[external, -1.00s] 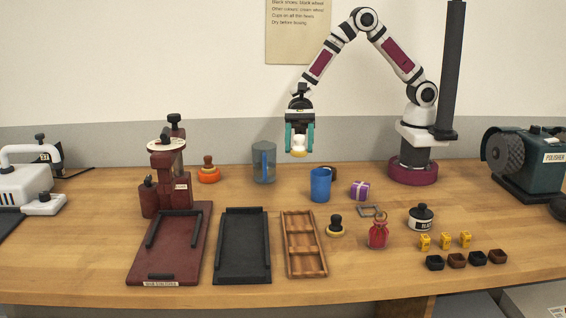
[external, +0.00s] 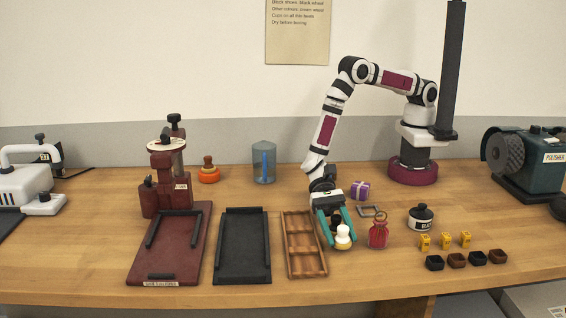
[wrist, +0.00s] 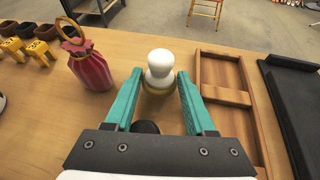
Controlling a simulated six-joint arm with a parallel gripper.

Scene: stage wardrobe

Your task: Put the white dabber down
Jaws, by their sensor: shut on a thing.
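The white dabber (external: 343,232), a white knob on a yellowish base, is between the fingertips of my gripper (external: 338,229). In the wrist view the dabber (wrist: 160,68) is upright between the teal fingers, and my gripper (wrist: 159,90) is shut on it. It is low over the front of the table, right of the wooden tray (external: 298,262). I cannot tell whether its base touches the table. A dark-knobbed dabber (wrist: 147,127) shows partly between the fingers, nearer my palm; the gripper mostly covers it.
A red pouch (external: 378,234) stands close on the right. The wooden tray (wrist: 224,97) is close on the other side. Bare table shows in front of the dabber.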

